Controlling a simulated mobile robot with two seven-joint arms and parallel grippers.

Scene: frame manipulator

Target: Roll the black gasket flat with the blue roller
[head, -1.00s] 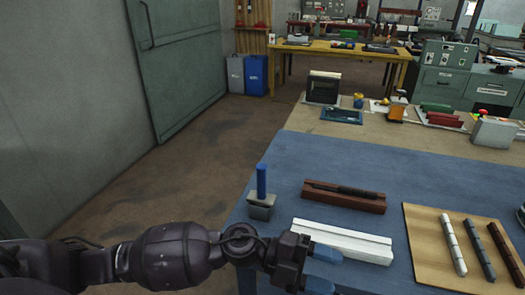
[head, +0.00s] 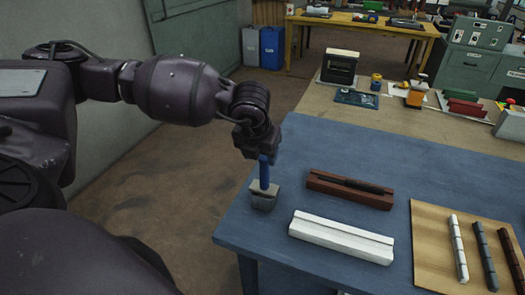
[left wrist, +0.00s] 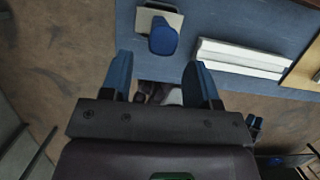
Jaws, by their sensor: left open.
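The blue roller (head: 264,178) stands upright in a small grey holder (head: 264,198) at the table's left corner. My left gripper (head: 266,157) is open above it, with its fingers close to the roller's top. In the left wrist view the roller's blue top (left wrist: 162,38) lies just past the two fingertips (left wrist: 158,62), roughly between them; I cannot tell whether they touch. The black gasket (head: 362,185) appears as a dark strip along the brown frame piece (head: 322,186), its far end slightly raised. My right gripper is not in view.
A white frame piece (head: 340,238) lies in front of the brown one. A wooden board (head: 431,238) at the right carries a white, a grey and a dark brown strip. The blue tabletop (head: 330,145) behind is clear. A cluttered bench stands beyond.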

